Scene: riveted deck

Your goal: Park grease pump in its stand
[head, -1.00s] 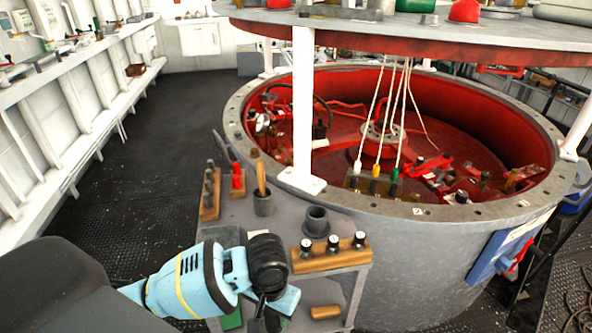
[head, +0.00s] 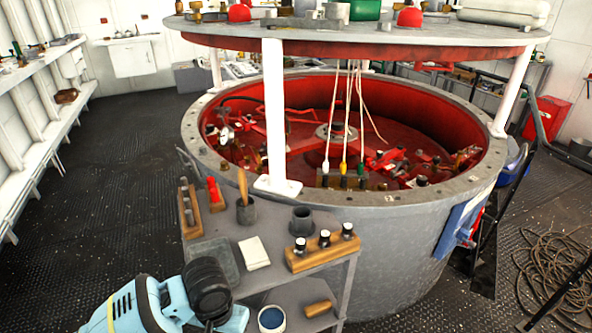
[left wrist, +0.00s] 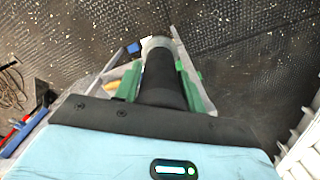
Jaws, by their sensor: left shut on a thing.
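In the left wrist view my left gripper (left wrist: 156,68) has its green fingers shut around a dark cylinder (left wrist: 162,90) with a pale grey end, which appears to be the grease pump. In the head view my blue left arm is low at the left, in front of the cart; its fingers and the pump are out of sight. On the cart top (head: 272,238) stands an empty, open-topped dark cup (head: 302,220), possibly the stand. A similar cup (head: 246,212) beside it holds a wooden-handled tool. My right gripper is not in view.
The cart also carries a wooden rack with black-capped pieces (head: 322,252), a white block (head: 254,253) and a dark tray (head: 214,258). A blue-filled tub (head: 272,318) is on the lower shelf. A big round grey housing (head: 400,222) and white post (head: 274,115) stand behind.

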